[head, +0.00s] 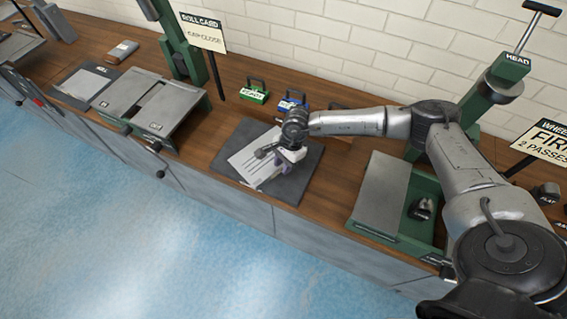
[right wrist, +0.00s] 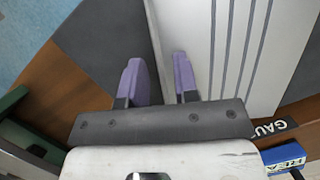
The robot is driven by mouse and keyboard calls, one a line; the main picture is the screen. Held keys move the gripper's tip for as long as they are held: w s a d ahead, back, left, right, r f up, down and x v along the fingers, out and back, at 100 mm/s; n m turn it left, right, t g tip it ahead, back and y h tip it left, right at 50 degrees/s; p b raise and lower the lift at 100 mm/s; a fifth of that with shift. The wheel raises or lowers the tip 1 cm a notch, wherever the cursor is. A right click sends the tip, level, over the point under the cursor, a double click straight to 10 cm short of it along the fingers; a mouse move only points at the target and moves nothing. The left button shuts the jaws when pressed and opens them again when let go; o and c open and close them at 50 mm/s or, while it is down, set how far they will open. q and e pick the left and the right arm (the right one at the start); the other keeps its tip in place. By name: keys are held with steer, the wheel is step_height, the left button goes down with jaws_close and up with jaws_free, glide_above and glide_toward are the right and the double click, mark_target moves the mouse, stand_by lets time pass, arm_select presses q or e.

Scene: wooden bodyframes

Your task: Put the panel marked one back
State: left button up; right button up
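A pale panel with several dark lines (head: 248,160) lies on a dark grey mat (head: 293,187) at the middle of the bench. In the right wrist view this lined panel (right wrist: 200,25) fills the upper right. No number can be read on it. My right gripper (head: 280,160) is low over the panel's right part. In the wrist view its two purple fingers (right wrist: 160,75) are apart, one beside the panel's edge and one over its face. Whether they touch it cannot be told. My left gripper is not in view.
A green tray (head: 432,235) with a grey plate (head: 380,195) stands right. A green-framed station with grey plates (head: 128,93) stands left. Green (head: 255,92) and blue (head: 290,103) blocks stand behind the mat. A wall closes the back; free floor lies in front.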

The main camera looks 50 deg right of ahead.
steer(key=v, duration=1.2)
steer(key=shift+p, duration=0.4)
